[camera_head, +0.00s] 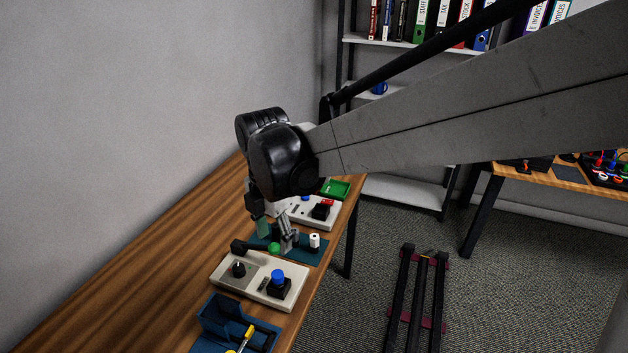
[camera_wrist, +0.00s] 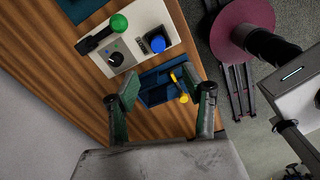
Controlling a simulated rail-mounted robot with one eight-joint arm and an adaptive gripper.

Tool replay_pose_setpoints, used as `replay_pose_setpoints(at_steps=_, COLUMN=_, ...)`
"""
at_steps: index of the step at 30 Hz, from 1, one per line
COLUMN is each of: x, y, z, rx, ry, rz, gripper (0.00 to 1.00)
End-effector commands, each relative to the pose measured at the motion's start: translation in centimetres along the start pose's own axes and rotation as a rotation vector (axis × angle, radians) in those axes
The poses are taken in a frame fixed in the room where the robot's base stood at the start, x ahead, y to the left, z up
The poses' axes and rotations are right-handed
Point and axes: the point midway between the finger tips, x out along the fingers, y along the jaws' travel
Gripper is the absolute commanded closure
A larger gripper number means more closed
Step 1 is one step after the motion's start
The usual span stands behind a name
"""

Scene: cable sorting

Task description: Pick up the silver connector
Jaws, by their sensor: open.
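I cannot clearly make out a silver connector in either view. My gripper (camera_head: 276,236) hangs above the wooden bench (camera_head: 165,275), its fingers apart and nothing visible between them. In the wrist view, the gripper's (camera_wrist: 167,92) two green-padded fingers are spread on either side of a blue tray (camera_wrist: 148,97), which lies below. The tray also shows in the head view (camera_head: 209,318) at the near end of the bench. A yellow-handled tool (camera_wrist: 183,97) lies at the tray; it also shows in the head view (camera_head: 246,336).
A pale control panel (camera_head: 229,281) with a blue button (camera_head: 278,276), a black knob (camera_head: 238,269) and a green-balled lever (camera_head: 275,248) stands beside the tray. Beyond are a teal mat (camera_head: 312,256), a white cylinder (camera_head: 314,241), another panel and a green tray (camera_head: 336,188). The bench's left side is bare.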

Motion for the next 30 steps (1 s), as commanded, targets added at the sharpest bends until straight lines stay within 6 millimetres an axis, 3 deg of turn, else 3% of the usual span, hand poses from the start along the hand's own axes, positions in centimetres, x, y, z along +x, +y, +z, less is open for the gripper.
replay_pose_setpoints(at_steps=5, x=1.1, y=0.8, z=-0.6, rx=-0.061, ry=0.005, rz=-0.013, gripper=0.56)
replay_pose_setpoints(at_steps=18, x=8.1, y=0.6, z=-0.5, rx=-0.058, ry=0.005, rz=-0.012, gripper=0.56)
replay_pose_setpoints(at_steps=30, x=11.1, y=0.7, z=-0.3, rx=-0.057, ry=0.005, rz=-0.012, gripper=0.56)
